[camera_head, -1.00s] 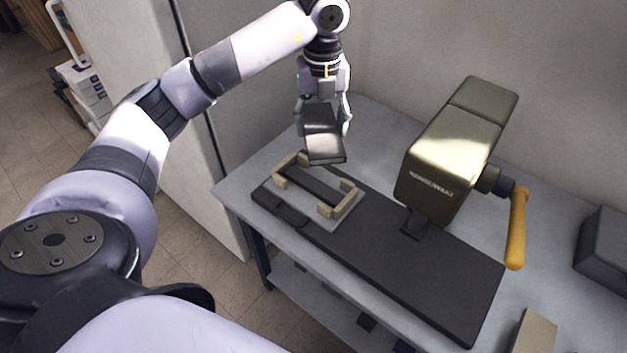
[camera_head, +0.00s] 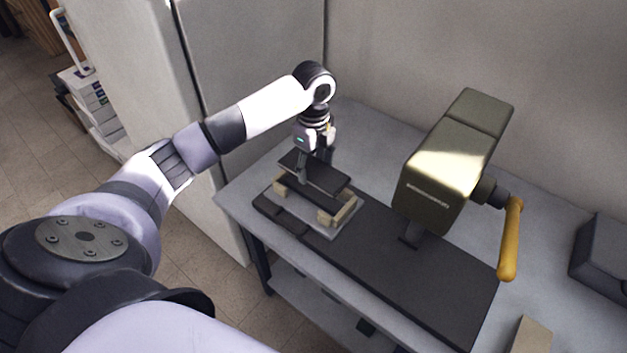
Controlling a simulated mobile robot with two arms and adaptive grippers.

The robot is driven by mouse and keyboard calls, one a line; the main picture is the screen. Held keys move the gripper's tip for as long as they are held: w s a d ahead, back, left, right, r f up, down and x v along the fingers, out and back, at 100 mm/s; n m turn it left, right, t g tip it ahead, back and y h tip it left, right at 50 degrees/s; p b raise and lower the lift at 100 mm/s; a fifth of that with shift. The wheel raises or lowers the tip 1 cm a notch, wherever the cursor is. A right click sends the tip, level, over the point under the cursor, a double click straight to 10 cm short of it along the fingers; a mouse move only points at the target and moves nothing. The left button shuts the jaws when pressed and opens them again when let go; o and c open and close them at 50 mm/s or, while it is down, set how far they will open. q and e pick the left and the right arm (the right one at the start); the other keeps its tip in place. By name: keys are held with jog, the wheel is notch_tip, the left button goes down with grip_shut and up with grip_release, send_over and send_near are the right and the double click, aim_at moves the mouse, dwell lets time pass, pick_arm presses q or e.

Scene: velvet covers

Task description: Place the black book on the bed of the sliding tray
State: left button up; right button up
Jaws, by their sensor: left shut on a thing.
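The black book (camera_head: 325,178) lies almost flat, just above or on the sliding tray; I cannot tell whether it touches. The sliding tray (camera_head: 318,231) is a grey plate with tan corner blocks (camera_head: 338,212), at the left end of a long black base. My right gripper is not in view.
An olive-coloured press head (camera_head: 450,165) with an orange handle (camera_head: 511,240) stands right of the tray on the black base (camera_head: 420,285). A dark box (camera_head: 600,255) and a tan block (camera_head: 531,338) sit at the right. The grey table (camera_head: 245,190) is clear behind and left of the tray.

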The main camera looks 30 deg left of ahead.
aim_at(314, 192)
pick_arm(q)
notch_tip(314, 192, down, 6)
jog(key=shift+f+p, duration=0.15)
jog(key=shift+p, duration=0.4)
jog(key=shift+f, duration=0.3)
jog(key=shift+f, duration=0.15)
jog(key=o, duration=1.3)
jog(key=shift+c, duration=0.2)
notch_tip(314, 192, up, 11)
jog(key=b, duration=0.3)
jog(key=shift+r, duration=0.7)
